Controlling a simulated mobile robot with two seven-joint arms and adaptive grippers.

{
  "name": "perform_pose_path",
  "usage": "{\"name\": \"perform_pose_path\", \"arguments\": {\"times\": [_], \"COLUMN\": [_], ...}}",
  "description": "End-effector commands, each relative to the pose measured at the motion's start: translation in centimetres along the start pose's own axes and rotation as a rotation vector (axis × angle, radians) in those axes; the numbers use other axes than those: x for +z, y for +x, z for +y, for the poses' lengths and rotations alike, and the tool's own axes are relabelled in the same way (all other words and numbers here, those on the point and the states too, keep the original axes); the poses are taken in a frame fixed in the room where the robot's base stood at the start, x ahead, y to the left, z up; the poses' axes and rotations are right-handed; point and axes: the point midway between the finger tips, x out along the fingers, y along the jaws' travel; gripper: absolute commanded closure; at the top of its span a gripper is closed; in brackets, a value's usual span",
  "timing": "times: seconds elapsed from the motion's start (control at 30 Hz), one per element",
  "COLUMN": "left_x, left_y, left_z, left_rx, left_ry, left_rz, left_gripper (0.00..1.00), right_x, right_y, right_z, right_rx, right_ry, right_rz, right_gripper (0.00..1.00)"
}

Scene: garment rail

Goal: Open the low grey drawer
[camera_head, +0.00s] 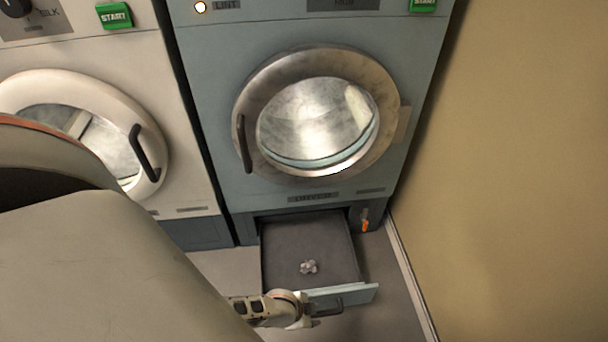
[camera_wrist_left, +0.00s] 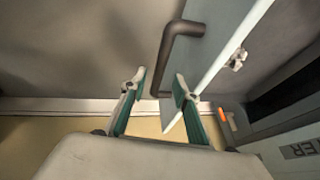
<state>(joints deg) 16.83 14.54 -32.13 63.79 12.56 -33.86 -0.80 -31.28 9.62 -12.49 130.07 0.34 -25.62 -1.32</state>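The low grey drawer (camera_head: 310,238) under the grey-blue dryer stands pulled out, its inside showing. A small pale clump of lint (camera_head: 308,267) lies in it. Its front panel (camera_head: 355,294) carries a dark bar handle (camera_head: 328,308), which also shows in the left wrist view (camera_wrist_left: 180,32). My left gripper (camera_head: 306,318) is at the left part of the drawer front, close to the handle. In the left wrist view its fingers (camera_wrist_left: 158,88) are apart, with the handle's lower end near the gap between the tips. I cannot tell whether they touch it. My right gripper is in neither view.
The dryer's round door (camera_head: 318,118) is shut above the drawer. A white machine (camera_head: 180,150) stands to the left. A tan wall (camera_head: 510,150) bounds the right side. An orange-tipped lever (camera_head: 365,222) sits right of the drawer opening. Some floor (camera_head: 390,300) is clear.

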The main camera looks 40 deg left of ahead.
Motion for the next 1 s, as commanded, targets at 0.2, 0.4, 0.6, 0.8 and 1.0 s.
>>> {"name": "perform_pose_path", "arguments": {"times": [0.2, 0.4, 0.6, 0.8, 1.0], "left_x": [0.1, 0.1, 0.2, 0.1, 0.1], "left_y": [-3.0, -5.7, -7.6, -8.3, -8.3], "left_z": [0.0, 0.0, 0.0, 0.0, 0.0], "left_rx": [0.0, 0.0, 0.001, 0.0, 0.0], "left_ry": [0.0, 0.001, 0.001, 0.001, 0.001], "left_rz": [0.0, 0.0, -0.002, -0.003, -0.003], "left_gripper": [0.7, 0.7, 0.7, 0.7, 0.7], "right_x": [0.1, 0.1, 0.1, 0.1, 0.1], "right_y": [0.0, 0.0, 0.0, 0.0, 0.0], "right_z": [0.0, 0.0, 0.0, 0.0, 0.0], "right_rx": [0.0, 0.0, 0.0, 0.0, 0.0], "right_ry": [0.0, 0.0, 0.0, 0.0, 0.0], "right_rz": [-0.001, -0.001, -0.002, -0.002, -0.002], "right_gripper": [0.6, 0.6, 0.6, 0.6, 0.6]}}
